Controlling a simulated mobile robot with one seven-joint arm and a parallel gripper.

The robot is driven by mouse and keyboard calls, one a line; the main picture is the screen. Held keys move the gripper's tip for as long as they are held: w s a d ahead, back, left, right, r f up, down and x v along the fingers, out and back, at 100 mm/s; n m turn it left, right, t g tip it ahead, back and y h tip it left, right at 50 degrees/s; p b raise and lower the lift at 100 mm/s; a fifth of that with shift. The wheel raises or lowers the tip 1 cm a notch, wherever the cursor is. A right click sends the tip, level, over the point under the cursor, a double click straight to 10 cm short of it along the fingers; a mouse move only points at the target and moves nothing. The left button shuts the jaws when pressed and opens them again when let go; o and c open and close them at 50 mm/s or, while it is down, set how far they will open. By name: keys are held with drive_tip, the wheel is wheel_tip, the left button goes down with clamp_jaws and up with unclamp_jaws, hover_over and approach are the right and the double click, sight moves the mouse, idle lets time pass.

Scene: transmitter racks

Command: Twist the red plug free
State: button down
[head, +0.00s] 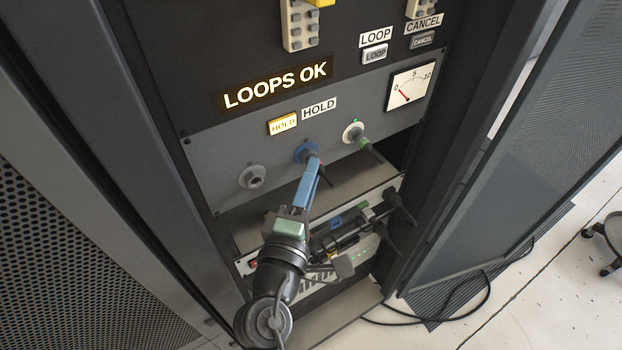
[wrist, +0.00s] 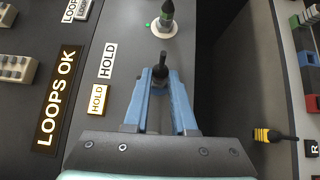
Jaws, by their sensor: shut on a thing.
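My gripper (head: 312,162) has blue fingers that reach the middle socket of the grey panel, which has a blue ring (head: 299,150). The fingers are shut on a dark plug (wrist: 160,73) seated there; its black tail (head: 329,183) sticks out past them. I see no red on this plug, and the fingers hide much of its body. A green-banded plug (head: 363,143) sits in the socket to the right, also seen at the top of the wrist view (wrist: 166,14). The left socket (head: 252,177) is grey and empty.
A lit HOLD button (head: 283,124) and a lit LOOPS OK sign (head: 275,83) are above the sockets. A dial gauge (head: 410,86) is at the right. Below is a dark gap, then a lower unit with protruding plugs (head: 400,205). An open door (head: 500,150) stands to the right.

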drive_tip(key=shift+w+f+n+t+y+b, duration=0.15)
drive_tip(key=shift+n+t+b, duration=0.65)
drive_tip(key=shift+b, duration=1.6)
drive_tip(key=shift+s+f+n+t+y+b, duration=0.15)
drive_tip(key=shift+n+t+b, duration=0.65)
drive_tip(key=shift+b, duration=1.65)
drive_tip(key=shift+w+f+n+t+y+b, duration=0.2)
drive_tip(key=shift+n+t+b, duration=0.6)
drive_tip(key=shift+b, duration=1.6)
drive_tip(key=shift+s, duration=0.1)
drive_tip(key=c, duration=0.7)
unclamp_jaws()
drive_tip(key=shift+f, duration=0.1)
drive_tip(key=shift+o, duration=0.2)
